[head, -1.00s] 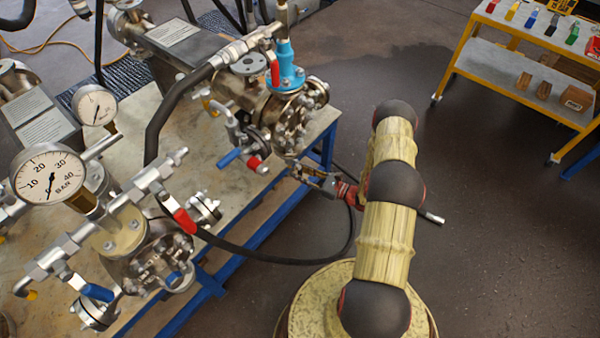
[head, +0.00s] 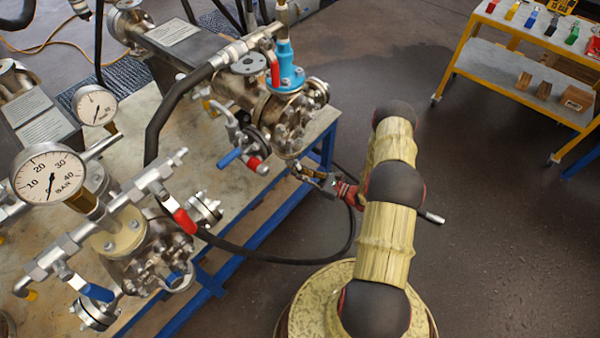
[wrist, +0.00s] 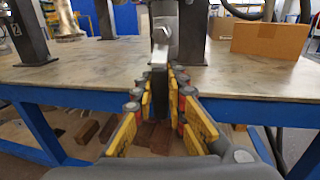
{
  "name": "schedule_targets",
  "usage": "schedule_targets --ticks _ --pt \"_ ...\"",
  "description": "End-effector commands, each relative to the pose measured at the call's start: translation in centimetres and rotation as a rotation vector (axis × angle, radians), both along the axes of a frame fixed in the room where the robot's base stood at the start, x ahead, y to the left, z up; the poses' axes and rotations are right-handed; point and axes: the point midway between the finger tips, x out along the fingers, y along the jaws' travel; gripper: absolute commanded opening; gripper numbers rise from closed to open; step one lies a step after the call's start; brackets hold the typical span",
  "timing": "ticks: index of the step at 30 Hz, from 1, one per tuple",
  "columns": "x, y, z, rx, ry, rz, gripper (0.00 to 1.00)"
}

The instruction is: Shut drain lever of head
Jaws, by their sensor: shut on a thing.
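I take this as the drain lever. In the head view the lever is mostly hidden by the gripper and too small to make out.
The blue-framed table (head: 262,222) carries a second vessel with gauges (head: 48,175) and red and blue levers. A black hose (head: 290,262) loops beside my arm. A cardboard box (wrist: 268,38) stands on the tabletop. A yellow cart (head: 520,70) stands at upper right, with clear floor between.

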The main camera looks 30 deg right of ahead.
Motion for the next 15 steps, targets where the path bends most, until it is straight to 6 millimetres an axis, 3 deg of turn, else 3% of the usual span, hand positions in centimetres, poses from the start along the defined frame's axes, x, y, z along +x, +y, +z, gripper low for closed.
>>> schedule_targets --ticks 8,15 --pt "0.1 -0.3 0.0 -0.043 -0.016 0.0 0.0" --pt "0.4 -1.1 0.2 -0.182 -0.067 -0.001 0.0"
